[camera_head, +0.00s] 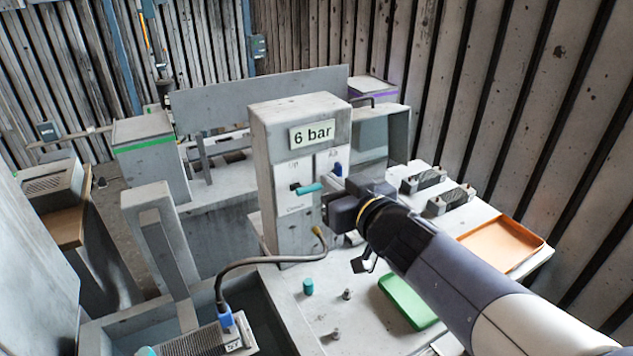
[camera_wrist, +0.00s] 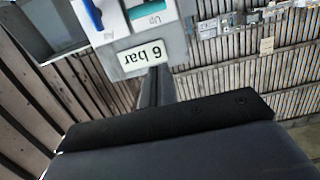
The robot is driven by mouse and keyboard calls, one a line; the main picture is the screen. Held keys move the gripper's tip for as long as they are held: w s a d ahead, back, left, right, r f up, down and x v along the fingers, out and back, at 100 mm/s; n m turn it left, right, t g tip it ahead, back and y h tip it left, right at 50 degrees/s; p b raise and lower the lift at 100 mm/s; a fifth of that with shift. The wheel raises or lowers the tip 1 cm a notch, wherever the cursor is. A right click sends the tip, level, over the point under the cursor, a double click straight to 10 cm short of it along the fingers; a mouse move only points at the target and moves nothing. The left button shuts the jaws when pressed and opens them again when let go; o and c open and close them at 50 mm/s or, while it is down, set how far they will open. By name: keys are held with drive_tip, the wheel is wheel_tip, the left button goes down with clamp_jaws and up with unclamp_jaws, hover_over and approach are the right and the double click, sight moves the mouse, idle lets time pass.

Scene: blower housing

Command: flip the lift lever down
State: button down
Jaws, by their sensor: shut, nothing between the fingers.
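The lift lever (camera_head: 309,188) has a teal handle on the front of a grey control box (camera_head: 276,130) marked "6 bar". The handle sticks out roughly level, between the "Up" and "Down" labels. The teal handle also shows at the top edge of the wrist view (camera_wrist: 148,12), partly cut off, near the "Up" label. My gripper (camera_head: 330,208) is shut and empty, in front of the box, just right of and a little below the handle in the head view. Its closed fingers (camera_wrist: 158,87) point toward the box in the wrist view. No contact with the lever is visible.
A blue lever (camera_head: 337,170) marked "Air" sits right of the lift lever. A cable (camera_head: 265,258) curves below the box. A green tray (camera_head: 408,302), an orange tray (camera_head: 502,243), a teal knob (camera_head: 308,287) and small posts lie on the bench.

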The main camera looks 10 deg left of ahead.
hover_over(313, 187)
drive_tip(key=a, duration=0.1)
drive_tip(key=shift+w+a+f, duration=0.1)
drive_tip(key=shift+w+f, duration=0.05)
drive_tip(key=shift+f, duration=0.55)
drive_tip(key=shift+s+d+f+b, duration=0.2)
drive_tip(key=shift+s+f, duration=0.05)
drive_tip(key=shift+f, duration=0.35)
drive_tip(key=shift+s+d+f+b, duration=0.15)
drive_tip(key=shift+s+d+f, duration=0.15)
drive_tip(key=shift+f, duration=0.25)
drive_tip(key=shift+s+d+f+b, duration=0.15)
drive_tip(key=shift+s+f+b, duration=0.1)
drive_tip(key=shift+f, duration=0.35)
drive_tip(key=shift+f+b, duration=0.15)
drive_tip(key=shift+b, duration=0.25)
drive_tip(key=shift+f+b, duration=0.15)
drive_tip(key=shift+b, duration=0.25)
drive_tip(key=shift+s+d+t+b, duration=0.1)
drive_tip(key=shift+t+b, duration=0.2)
drive_tip(key=shift+b, duration=0.05)
